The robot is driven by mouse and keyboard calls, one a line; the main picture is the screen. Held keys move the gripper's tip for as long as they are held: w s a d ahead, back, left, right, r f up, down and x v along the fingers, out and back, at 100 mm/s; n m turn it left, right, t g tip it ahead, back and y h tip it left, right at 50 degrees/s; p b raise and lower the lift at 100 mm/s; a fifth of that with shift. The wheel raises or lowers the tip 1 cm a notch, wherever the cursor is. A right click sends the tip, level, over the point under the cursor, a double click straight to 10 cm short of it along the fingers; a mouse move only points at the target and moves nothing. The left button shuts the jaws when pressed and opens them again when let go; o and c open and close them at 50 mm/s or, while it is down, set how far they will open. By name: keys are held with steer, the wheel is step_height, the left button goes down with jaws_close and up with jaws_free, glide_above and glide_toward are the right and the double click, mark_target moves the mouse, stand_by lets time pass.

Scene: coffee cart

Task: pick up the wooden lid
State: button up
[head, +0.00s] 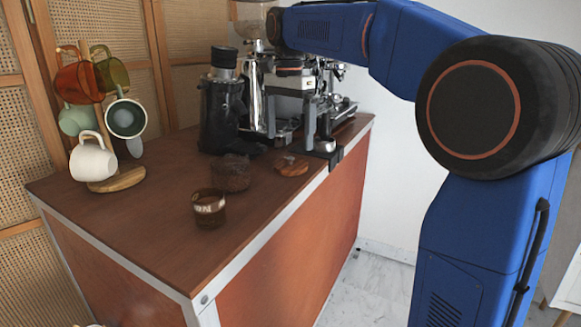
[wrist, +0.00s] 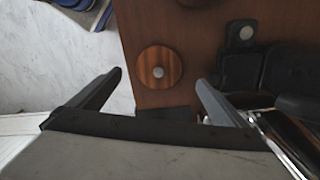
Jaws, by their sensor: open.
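The wooden lid (head: 296,168) lies flat on the brown cart top, near its right edge in the head view. It is a round disc of striped wood with a small pale knob in its middle. The wrist view shows the lid (wrist: 147,62) from above, lying between the lines of the two fingers and just beyond their tips. My gripper (wrist: 161,78) is open and empty, with one finger on either side of the lid in the picture.
A glass jar (head: 231,174) with dark contents and a brown glass cup (head: 208,210) stand left of the lid. A black grinder (head: 221,110) and an espresso machine (head: 297,82) stand behind. A mug tree's wooden base (head: 122,181) is at the left. The front cart top is clear.

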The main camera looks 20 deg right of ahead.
mark_target(290, 157)
steer(key=shift+d+f, duration=0.2)
steer(key=shift+f, duration=3.3)
steer(key=shift+c, duration=0.6)
steer(key=c, duration=1)
